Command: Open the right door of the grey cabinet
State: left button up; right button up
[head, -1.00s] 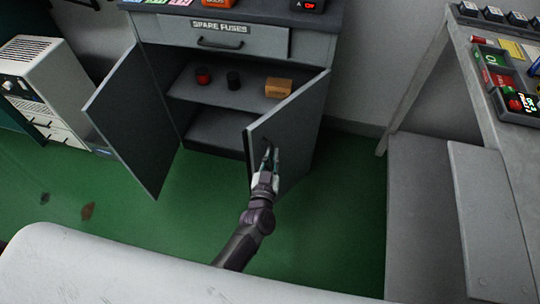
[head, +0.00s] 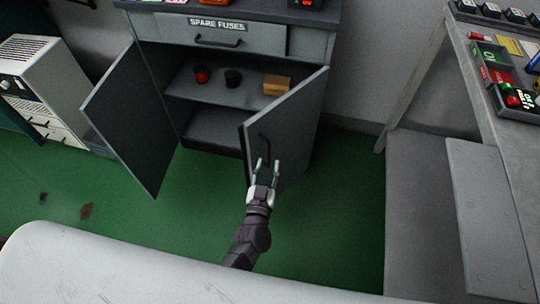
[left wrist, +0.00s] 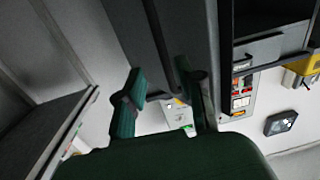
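The grey cabinet (head: 322,45) stands at the top middle of the head view, with both lower doors swung out. Its right door (head: 300,115) is open at an angle, and a dark bar handle (head: 264,147) is on its outer face. The left door (head: 130,120) stands wide open. My left gripper (head: 265,168) is open and empty just in front of the right door, below the handle. In the left wrist view, the fingers of this gripper (left wrist: 160,105) are spread apart before the grey door panel (left wrist: 192,35). My right gripper is not in view.
Inside the cabinet, a red item (head: 201,75), a dark item (head: 233,78) and an orange-brown box (head: 276,85) sit on the shelf. A bench (head: 440,70) stands at right and a white unit (head: 50,85) at left. Green floor (head: 340,200) is free around the doors.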

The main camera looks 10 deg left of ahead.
pick_arm(q)
jog(key=s, duration=0.7)
